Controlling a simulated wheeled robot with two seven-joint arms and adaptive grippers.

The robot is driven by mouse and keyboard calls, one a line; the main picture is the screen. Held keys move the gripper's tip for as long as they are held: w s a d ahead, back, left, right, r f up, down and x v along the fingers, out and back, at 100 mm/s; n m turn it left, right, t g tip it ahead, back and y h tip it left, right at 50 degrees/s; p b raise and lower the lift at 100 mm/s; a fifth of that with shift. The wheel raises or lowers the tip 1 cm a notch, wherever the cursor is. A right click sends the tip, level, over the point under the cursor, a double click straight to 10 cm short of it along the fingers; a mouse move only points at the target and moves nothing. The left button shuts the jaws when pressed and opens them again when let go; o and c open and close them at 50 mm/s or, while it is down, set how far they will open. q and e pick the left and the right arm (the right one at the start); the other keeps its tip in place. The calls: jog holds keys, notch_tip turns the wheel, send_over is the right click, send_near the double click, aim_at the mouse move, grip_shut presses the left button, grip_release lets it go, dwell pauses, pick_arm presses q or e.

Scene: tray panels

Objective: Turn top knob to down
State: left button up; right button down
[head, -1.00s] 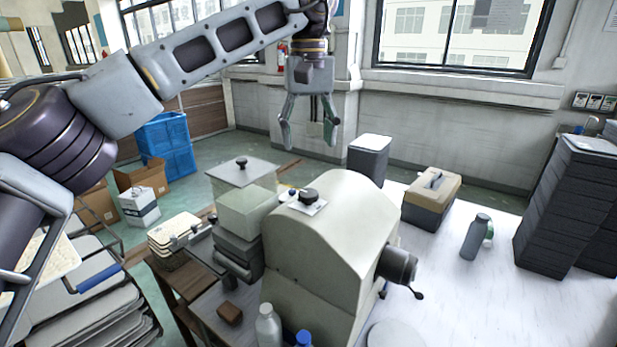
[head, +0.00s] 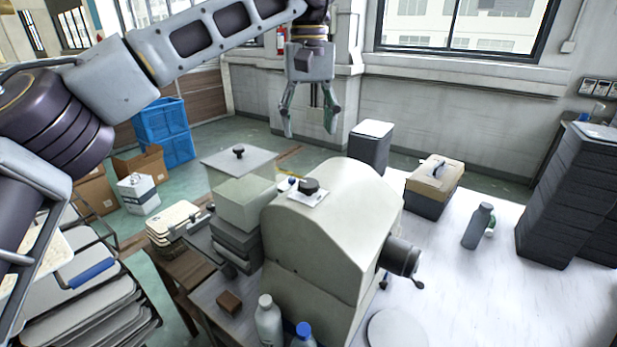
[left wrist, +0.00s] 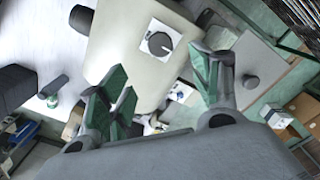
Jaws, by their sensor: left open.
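The top knob (head: 309,186) is a dark round knob on a white plate, on the curved top of a large cream machine housing (head: 335,215). It also shows in the left wrist view (left wrist: 159,43), above the gap between my fingers. My left gripper (head: 310,132) hangs above and behind the knob with its fingers pointing down, open and empty. In the left wrist view its green-padded fingers (left wrist: 163,92) are spread wide, apart from the knob. My right gripper is not in view.
A dark side knob with a lever (head: 402,258) sticks out of the housing's right side. Stacked boxes (head: 245,205) stand close on its left. Bottles (head: 268,322) stand in front. A toolbox (head: 434,187) and a grey bottle (head: 478,226) stand on the white table at right.

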aim_at(308, 182)
pick_arm(q)
notch_tip(308, 182, down, 13)
jog(key=shift+s+r+p, duration=0.1)
jog(key=shift+r+p, duration=0.05)
jog(key=shift+p, duration=0.2)
dwell(0.3)
jog(key=c, duration=1.1)
